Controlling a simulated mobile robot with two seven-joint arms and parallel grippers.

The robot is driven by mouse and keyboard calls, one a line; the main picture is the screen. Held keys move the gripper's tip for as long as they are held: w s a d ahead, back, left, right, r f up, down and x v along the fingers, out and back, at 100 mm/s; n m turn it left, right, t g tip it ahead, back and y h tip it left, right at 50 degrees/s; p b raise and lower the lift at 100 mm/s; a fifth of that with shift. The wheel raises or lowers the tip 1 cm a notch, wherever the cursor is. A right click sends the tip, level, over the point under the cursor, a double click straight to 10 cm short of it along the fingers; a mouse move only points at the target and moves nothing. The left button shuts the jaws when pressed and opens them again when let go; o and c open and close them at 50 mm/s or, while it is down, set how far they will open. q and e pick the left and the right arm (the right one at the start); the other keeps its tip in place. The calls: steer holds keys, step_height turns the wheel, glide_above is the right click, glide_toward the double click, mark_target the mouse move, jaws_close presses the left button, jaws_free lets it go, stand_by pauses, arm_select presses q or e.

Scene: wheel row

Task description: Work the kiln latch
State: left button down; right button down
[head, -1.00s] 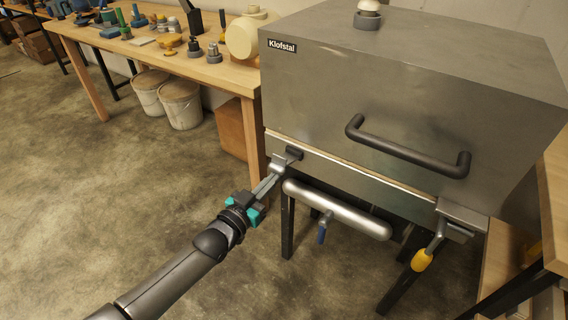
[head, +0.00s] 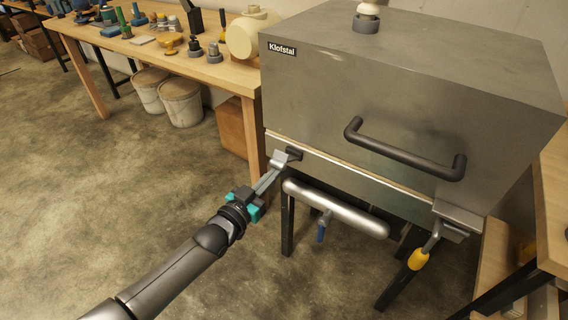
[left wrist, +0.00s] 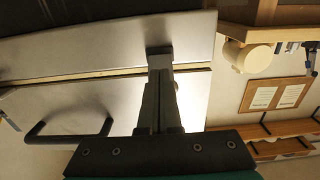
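The grey kiln (head: 400,110) has two latches on its front. The left latch (head: 281,158) is a metal lever at the kiln's left front corner. The right latch (head: 434,240) hangs down and has a yellow grip (head: 418,259). My left gripper (head: 268,182) is at the left latch, its fingers close together along the lever; they hide most of it. In the left wrist view the fingers (left wrist: 161,100) reach up to the latch's dark block (left wrist: 159,56), close together with little gap. My right gripper is not in view.
A dark bar handle (head: 400,152) sticks out from the kiln's front. Below the seam is a silver cylinder (head: 335,208) with a blue lever (head: 321,234). A workbench with tools (head: 110,42) and two buckets (head: 180,103) stand at the left. The floor at left is clear.

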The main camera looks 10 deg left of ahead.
arm_select(q)
steer(key=shift+w+r+p, duration=0.1)
steer(key=shift+r+p, duration=0.5)
steer(key=shift+r, duration=0.25)
steer(key=shift+w+d+r+p, duration=0.15)
steer(key=shift+w+r+p, duration=0.05)
steer(key=shift+r+p, duration=0.2)
steer(key=f+p+v, duration=0.1)
steer(key=p+v, duration=0.2)
steer(key=v, duration=0.4)
stand_by(0.5)
